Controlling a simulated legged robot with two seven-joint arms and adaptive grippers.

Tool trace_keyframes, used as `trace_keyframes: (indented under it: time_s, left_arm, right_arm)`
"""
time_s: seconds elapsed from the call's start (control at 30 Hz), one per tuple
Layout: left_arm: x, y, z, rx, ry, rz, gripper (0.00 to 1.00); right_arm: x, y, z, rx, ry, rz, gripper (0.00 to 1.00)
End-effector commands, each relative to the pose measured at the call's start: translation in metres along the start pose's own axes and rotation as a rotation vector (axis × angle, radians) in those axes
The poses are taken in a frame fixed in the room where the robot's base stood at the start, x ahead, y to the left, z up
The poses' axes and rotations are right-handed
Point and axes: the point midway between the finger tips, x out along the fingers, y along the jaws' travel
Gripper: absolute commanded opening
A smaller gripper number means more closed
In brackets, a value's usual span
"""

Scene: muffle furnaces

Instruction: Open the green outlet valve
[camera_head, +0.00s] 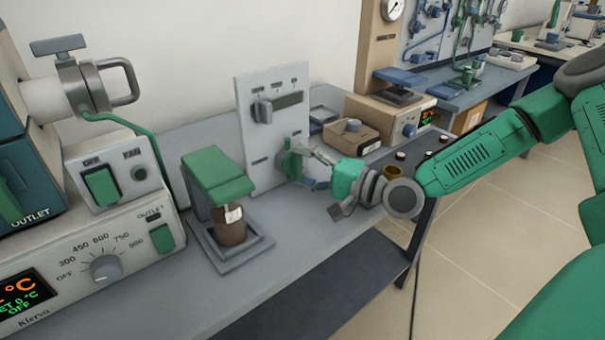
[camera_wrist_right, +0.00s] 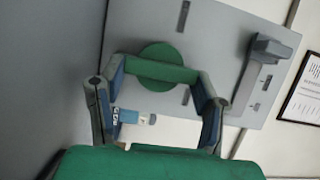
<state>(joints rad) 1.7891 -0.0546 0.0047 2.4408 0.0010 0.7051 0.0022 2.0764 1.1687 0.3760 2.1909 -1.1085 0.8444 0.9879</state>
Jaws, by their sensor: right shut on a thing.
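The green outlet valve (camera_head: 289,161) is on the lower part of an upright grey panel (camera_head: 245,130). In the right wrist view it shows as a green disc with a green bar (camera_wrist_right: 162,66) across it. My right gripper (camera_head: 307,166) reaches in from the right at the panel. In the wrist view its two fingers (camera_wrist_right: 162,75) stand at the two ends of the bar and are shut on it. In the head view the gripper partly hides the valve. My left gripper is not in view.
A grey selector handle (camera_head: 263,110) sits higher on the panel. A green-topped stand with a brown jar (camera_head: 230,226) is on the bench left of the panel. A furnace control box (camera_head: 100,255) is at the far left. Beige instruments (camera_head: 385,112) stand behind my right arm.

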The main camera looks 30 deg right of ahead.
Motion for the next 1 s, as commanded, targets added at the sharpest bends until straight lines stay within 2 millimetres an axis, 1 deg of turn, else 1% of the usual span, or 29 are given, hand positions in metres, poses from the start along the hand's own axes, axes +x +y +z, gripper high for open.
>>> trace_keyframes:
  time_s: [0.03,0.13,0.6,0.63,0.67,0.7,1.0]
  left_arm:
    - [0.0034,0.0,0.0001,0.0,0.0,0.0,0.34]
    - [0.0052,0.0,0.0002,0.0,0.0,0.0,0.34]
    - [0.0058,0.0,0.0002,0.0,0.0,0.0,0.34]
    - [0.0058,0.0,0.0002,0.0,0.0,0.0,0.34]
    - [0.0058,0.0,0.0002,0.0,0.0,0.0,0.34]
    - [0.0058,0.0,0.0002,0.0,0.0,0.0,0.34]
    - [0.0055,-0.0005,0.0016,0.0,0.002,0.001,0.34]
  right_arm:
    - [-0.0009,0.0041,-0.003,0.012,0.008,0.0,0.29]
    - [-0.0009,0.004,-0.003,0.03,0.008,-0.006,0.29]
    - [-0.0011,0.0041,-0.0028,0.044,0.008,-0.009,0.29]
    - [-0.0011,0.0041,-0.0028,0.044,0.008,-0.009,0.64]
    - [-0.0011,0.004,-0.0027,0.044,0.008,-0.009,0.75]
    - [-0.001,0.0038,-0.0024,0.043,0.007,-0.009,0.79]
    - [-0.0025,0.0014,-0.0007,0.04,0.004,-0.013,0.79]
